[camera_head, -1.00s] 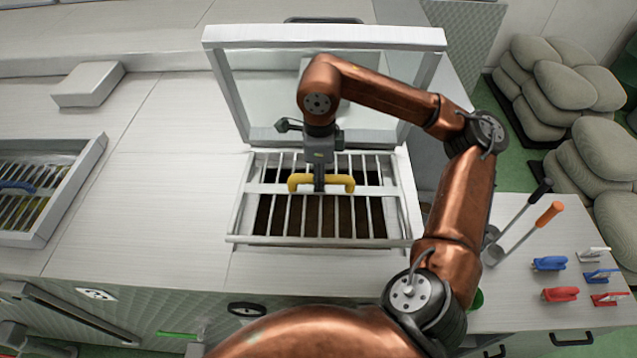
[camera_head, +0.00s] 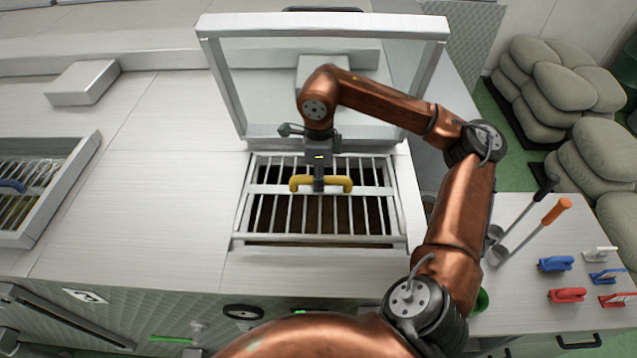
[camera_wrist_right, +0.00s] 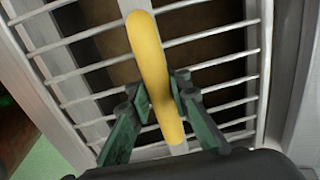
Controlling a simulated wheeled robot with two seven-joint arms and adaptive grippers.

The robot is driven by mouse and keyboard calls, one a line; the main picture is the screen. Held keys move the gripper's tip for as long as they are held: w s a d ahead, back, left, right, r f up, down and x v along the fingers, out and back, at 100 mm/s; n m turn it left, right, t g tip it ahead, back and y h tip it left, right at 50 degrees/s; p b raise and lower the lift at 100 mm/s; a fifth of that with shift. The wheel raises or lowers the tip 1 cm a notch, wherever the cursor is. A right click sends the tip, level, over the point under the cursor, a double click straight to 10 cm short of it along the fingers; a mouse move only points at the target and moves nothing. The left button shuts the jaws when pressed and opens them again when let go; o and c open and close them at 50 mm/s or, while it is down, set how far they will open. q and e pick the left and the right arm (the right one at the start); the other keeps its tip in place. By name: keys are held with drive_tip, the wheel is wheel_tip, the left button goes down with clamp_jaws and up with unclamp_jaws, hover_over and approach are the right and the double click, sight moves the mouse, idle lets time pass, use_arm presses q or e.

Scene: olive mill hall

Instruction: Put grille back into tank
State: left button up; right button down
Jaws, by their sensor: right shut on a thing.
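The grille (camera_head: 279,214) is a pale metal frame with several bars and a yellow handle (camera_head: 339,184). It lies at the tank opening (camera_head: 320,240), with dark brown content showing between its bars. Whether it rests fully on the rim all round I cannot tell. My right gripper (camera_head: 319,186) is shut on the yellow handle from above. In the right wrist view the green fingers (camera_wrist_right: 165,95) stand on both sides of the handle (camera_wrist_right: 150,60), with the grille bars (camera_wrist_right: 215,88) beneath. My left gripper is not in view.
The tank's raised lid (camera_head: 228,90) stands open behind the opening. A second grilled opening (camera_head: 45,215) is at the left. A white block (camera_head: 82,82) lies on the back left surface. Scoops (camera_head: 535,225) and several red, blue and white brushes (camera_head: 567,295) lie at the right.

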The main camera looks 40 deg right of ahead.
drive_tip(key=shift+f+b, duration=1.3)
drive_tip(key=shift+f, duration=0.45)
drive_tip(key=c, duration=1.7)
unclamp_jaws()
drive_tip(key=shift+f, duration=0.1)
wheel_tip(320, 180, up, 8)
drive_tip(key=shift+w+f, duration=0.1)
drive_tip(key=shift+f, duration=0.1)
